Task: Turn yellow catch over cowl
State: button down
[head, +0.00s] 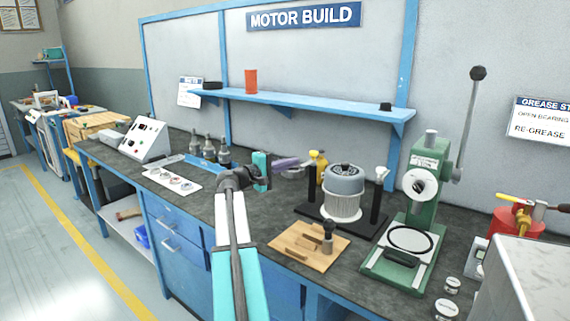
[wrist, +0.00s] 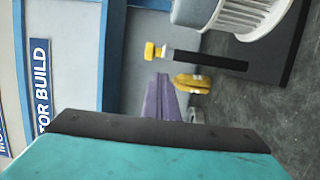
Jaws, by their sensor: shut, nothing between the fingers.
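The blower stands on the bench with a grey cowl (head: 344,178) on a white ribbed housing (head: 343,205). A black post stands on each side of it. The yellow catch (wrist: 152,50) sits on top of the left black post (wrist: 210,60) in the wrist view, apart from the cowl (wrist: 193,10). In the head view the catch is hard to separate from a yellow bottle (head: 321,162) behind. The right post carries a white catch (head: 382,173).
A wooden block (head: 308,246) with a dark tool is in front of the blower. A green press (head: 415,200) stands to the right. A blue shelf (head: 300,102) runs above.

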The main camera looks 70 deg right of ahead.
jog(key=shift+s+a, duration=0.25)
jog(key=shift+s, duration=0.7)
jog(key=shift+s, duration=0.25)
